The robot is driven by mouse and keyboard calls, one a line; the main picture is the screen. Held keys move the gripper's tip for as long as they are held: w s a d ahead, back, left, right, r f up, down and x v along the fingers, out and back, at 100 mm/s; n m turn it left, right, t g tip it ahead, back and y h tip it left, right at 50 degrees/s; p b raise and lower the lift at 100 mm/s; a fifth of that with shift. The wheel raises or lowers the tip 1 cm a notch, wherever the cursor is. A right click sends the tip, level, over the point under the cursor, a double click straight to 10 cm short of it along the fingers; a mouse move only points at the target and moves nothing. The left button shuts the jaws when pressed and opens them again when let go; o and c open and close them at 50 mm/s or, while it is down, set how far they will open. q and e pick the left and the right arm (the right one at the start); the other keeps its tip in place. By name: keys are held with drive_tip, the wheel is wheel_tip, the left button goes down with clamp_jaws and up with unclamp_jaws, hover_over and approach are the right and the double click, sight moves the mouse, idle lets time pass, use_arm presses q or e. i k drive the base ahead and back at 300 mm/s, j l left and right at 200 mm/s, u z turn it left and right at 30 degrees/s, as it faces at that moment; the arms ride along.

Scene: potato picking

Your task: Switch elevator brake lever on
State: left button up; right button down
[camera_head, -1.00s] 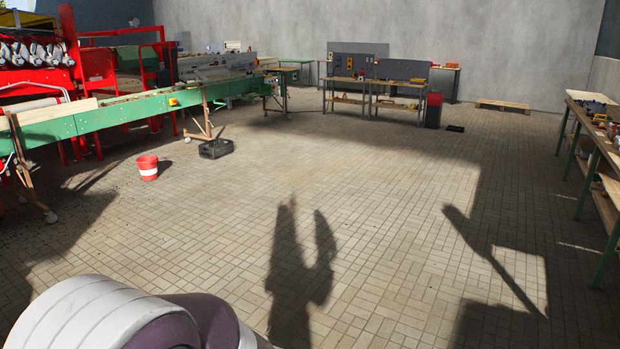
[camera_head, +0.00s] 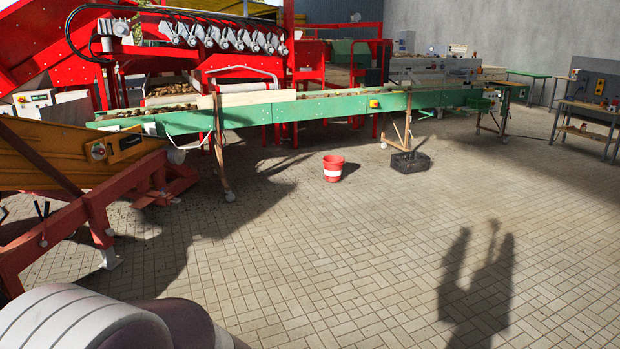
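A yellow elevator (camera_head: 75,160) on a red wheeled frame (camera_head: 100,212) stands at the left of the head view. Two small dark levers (camera_head: 42,212) stick up from the frame's lower left part. They look roughly upright; I cannot tell which is the brake lever or its setting. A white and purple part of my own arm shows at the bottom left, below and in front of the frame. Neither of my grippers is in view.
A long green conveyor (camera_head: 290,110) runs across the back, with a red machine (camera_head: 215,62) behind it. A red and white bucket (camera_head: 333,170) and a black crate (camera_head: 411,162) stand on the floor. The paved floor in the middle and right is clear.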

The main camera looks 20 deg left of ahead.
sight(43, 243)
drive_tip(key=i+j+u, duration=0.4)
drive_tip(key=i, duration=0.25)
drive_tip(key=i+u, duration=0.35)
drive_tip(key=i, duration=0.35)
drive_tip(key=i+l+u, duration=0.1)
drive_tip(key=i+u, duration=0.3)
drive_tip(key=i, duration=0.3)
drive_tip(key=i+l+u, duration=0.4)
drive_tip(key=i, duration=0.25)
drive_tip(key=i+j+u, duration=0.4)
drive_tip(key=i, duration=0.55)
drive_tip(key=i+j+u, duration=0.15)
drive_tip(key=i+u, duration=0.25)
drive_tip(key=i, duration=0.6)
drive_tip(key=i+l+u, duration=0.2)
drive_tip(key=i+u, duration=0.2)
drive_tip(key=i, duration=0.6)
drive_tip(key=i+z, duration=0.1)
drive_tip(key=i, duration=0.35)
drive_tip(key=i+j+z, duration=0.1)
drive_tip(key=i, duration=0.4)
